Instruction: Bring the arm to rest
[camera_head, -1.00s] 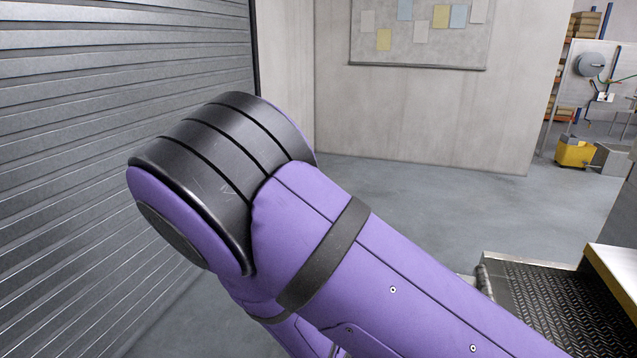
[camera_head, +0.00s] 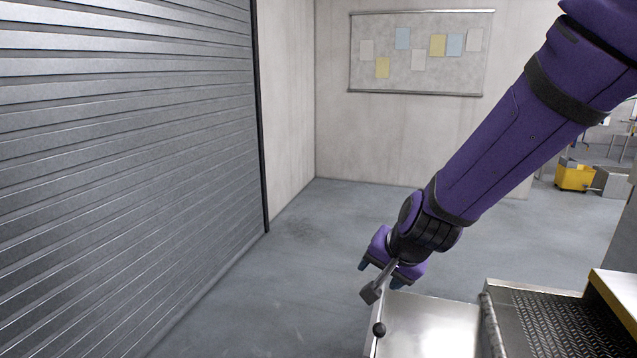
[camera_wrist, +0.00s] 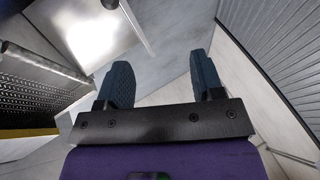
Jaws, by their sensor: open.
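My purple arm reaches down from the upper right in the head view. My gripper (camera_head: 377,277) is at its lower end, above the floor and by the left edge of a shiny metal surface. In the wrist view my gripper (camera_wrist: 163,80) shows two dark blue fingers set wide apart with nothing between them. A grey lever-like rod with a dark knob (camera_head: 379,329) stands close to the gripper in the head view; I cannot tell whether they touch.
A bright metal surface (camera_head: 430,325) and a dark textured belt (camera_head: 540,325) are at the lower right. A ribbed shutter (camera_head: 120,150) fills the left. Grey floor (camera_head: 260,290) between is clear. A yellow bucket (camera_head: 573,178) stands far right.

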